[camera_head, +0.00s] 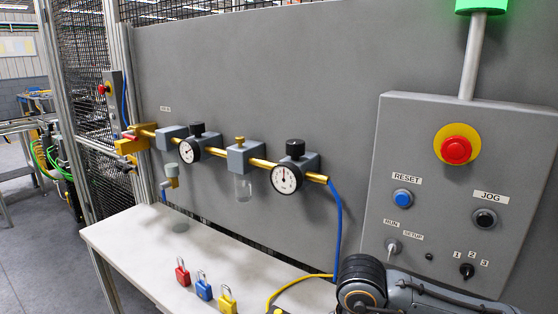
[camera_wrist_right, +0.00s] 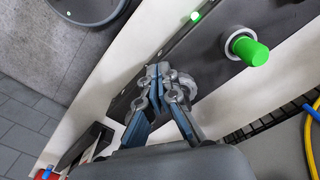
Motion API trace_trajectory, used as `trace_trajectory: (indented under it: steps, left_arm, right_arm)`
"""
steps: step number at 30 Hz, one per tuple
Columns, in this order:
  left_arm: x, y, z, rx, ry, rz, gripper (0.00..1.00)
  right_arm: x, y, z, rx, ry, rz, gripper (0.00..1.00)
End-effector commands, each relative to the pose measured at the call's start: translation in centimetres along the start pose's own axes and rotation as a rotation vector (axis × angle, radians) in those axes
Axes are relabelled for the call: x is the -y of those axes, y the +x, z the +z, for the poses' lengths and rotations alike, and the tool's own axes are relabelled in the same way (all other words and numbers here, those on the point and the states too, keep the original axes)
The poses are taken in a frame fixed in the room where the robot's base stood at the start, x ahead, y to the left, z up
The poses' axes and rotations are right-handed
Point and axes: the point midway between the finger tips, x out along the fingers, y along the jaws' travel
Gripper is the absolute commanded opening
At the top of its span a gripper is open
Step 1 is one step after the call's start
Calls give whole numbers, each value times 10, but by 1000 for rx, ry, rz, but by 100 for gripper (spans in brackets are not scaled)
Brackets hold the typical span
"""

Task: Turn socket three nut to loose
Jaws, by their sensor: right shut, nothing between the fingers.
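My right gripper (camera_wrist_right: 160,74) is shut in the right wrist view, with its two fingertips together and nothing seen between them. A rounded grey part (camera_wrist_right: 186,83) shows just beside and behind the fingertips on a dark panel (camera_wrist_right: 222,75). It may be a socket nut, but the fingers partly cover it and I cannot tell if they touch it. No socket number is readable. In the head view only my right arm shows, at the lower right; my left gripper is not in view.
In the wrist view, a small green light (camera_wrist_right: 194,16) is on the panel, and blue and yellow hoses (camera_wrist_right: 311,130) run at the right. The head view shows padlocks (camera_head: 204,287) on a white bench (camera_head: 130,237), gauges (camera_head: 286,179) and a control box (camera_head: 425,140).

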Motion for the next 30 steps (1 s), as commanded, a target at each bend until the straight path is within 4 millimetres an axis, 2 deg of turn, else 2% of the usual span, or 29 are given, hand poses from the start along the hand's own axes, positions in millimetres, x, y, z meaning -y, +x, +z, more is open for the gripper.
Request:
trace_trajectory:
  steps: [8,24,30]
  left_arm:
    - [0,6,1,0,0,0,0]
    - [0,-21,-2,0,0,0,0]
    - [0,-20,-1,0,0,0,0]
  right_arm:
    - [-2,-3,5,-2,1,-3,0]
    - [-2,-60,6,0,-2,-3,0]
    - [-3,-60,6,1,-2,-1,0]
